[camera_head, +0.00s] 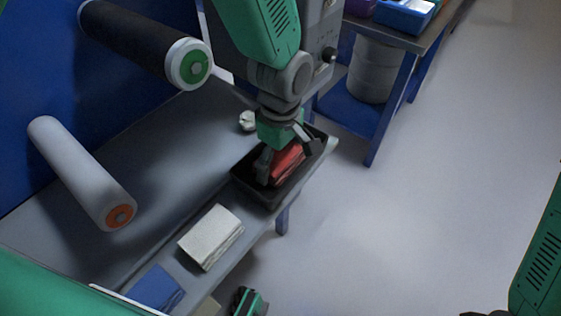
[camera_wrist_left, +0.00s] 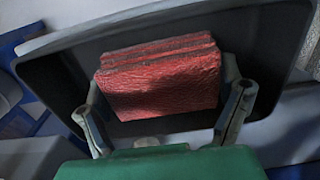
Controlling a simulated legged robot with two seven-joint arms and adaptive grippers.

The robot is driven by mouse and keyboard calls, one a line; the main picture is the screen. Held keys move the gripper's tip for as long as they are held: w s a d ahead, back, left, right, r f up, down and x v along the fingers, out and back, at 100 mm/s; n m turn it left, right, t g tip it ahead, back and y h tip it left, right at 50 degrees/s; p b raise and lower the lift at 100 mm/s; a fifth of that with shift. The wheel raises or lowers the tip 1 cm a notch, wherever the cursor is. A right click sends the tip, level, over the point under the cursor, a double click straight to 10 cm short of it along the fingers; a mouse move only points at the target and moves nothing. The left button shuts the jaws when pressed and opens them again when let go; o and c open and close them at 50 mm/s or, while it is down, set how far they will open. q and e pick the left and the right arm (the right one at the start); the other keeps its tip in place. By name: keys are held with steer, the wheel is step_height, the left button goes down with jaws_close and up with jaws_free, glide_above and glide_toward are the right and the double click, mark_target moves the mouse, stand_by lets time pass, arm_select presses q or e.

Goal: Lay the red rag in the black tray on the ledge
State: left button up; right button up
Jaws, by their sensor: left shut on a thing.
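The red rag (camera_head: 287,163) is a folded, layered block inside the black tray (camera_head: 268,204) on the grey ledge. My left gripper (camera_head: 285,158) reaches down into the tray from above and is shut on the rag. In the left wrist view the rag (camera_wrist_left: 160,85) sits between the two fingers (camera_wrist_left: 165,115), with the dark tray (camera_wrist_left: 265,55) behind and around it. I cannot tell whether the rag touches the tray floor.
A white folded cloth (camera_head: 211,236) and a blue one (camera_head: 155,289) lie along the ledge. A black roller (camera_head: 140,40) and a white roller (camera_head: 78,170) stick out over the bench. A blue-legged table (camera_head: 388,100) stands at the back. The floor at right is clear.

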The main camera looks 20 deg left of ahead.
mark_target(282, 156)
arm_select(q)
steer(key=shift+d+f, duration=0.1)
steer(key=shift+d, duration=0.2)
steer(key=o, duration=1)
steer(key=shift+c, duration=0.2)
steer(key=shift+a, duration=0.2)
steer(key=shift+r, duration=0.25)
step_height(282, 156, up, 12)
steer(key=p, duration=0.5)
steer(key=shift+f, duration=0.2)
